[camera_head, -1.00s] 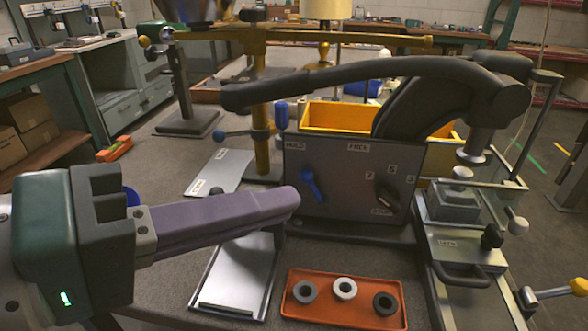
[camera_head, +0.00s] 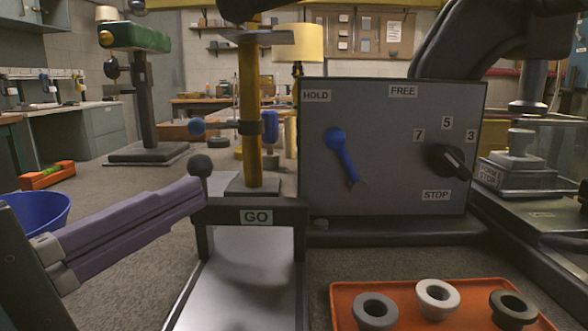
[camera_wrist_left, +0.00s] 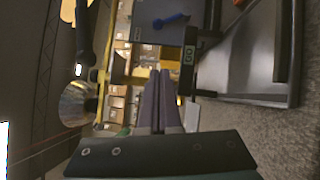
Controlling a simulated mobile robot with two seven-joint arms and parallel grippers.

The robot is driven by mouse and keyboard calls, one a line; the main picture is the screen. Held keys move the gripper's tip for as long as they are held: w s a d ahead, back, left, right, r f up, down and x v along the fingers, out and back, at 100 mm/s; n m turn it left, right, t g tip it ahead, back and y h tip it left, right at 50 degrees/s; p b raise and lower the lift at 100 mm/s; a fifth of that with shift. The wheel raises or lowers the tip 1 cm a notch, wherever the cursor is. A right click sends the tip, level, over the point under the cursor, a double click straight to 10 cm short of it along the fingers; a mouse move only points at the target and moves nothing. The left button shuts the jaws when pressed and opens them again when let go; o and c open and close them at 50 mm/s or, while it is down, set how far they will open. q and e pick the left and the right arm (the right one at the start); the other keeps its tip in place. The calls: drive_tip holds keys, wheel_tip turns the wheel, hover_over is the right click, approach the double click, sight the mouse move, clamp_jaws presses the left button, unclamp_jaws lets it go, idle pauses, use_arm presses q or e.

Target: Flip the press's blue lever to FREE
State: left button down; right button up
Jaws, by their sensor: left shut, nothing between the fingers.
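The press's grey panel (camera_head: 455,105) faces me, with a HOLD label (camera_head: 316,96) at upper left and a FREE label (camera_head: 403,91) to its right. The blue lever (camera_head: 346,160) leans up and left from a dark hub, its ball end towards HOLD. It also shows in the left wrist view (camera_wrist_left: 172,20), ahead of the fingers. My left gripper (camera_head: 198,192) has long purple fingers, shut and empty, left of the panel and apart from the lever. Its fingertips show in the left wrist view (camera_wrist_left: 160,75). My right gripper is not in view.
A dark bar with a GO label (camera_head: 256,217) stands between my left fingers and the panel, with a ball-topped post (camera_head: 202,166) close to the fingertips. A dark dial (camera_head: 449,161) is on the panel's right. An orange tray (camera_head: 345,292) with three rings lies in front.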

sight(323, 138)
use_arm(q)
drive_tip(key=shift+d, duration=0.1)
drive_tip(key=shift+w+d+r, duration=0.1)
drive_tip(key=shift+w, duration=0.15)
drive_tip(key=x, duration=0.3)
drive_tip(key=d+p+x, duration=0.1)
drive_tip(key=x, duration=0.3)
drive_tip(key=s+p+x, duration=0.1)
drive_tip(key=x, duration=0.3)
drive_tip(key=shift+w+d+r, duration=0.1)
drive_tip(key=shift+d+r, duration=0.1)
drive_tip(key=shift+d, duration=0.25)
drive_tip(key=shift+w+d, duration=0.1)
drive_tip(key=shift+d, duration=0.55)
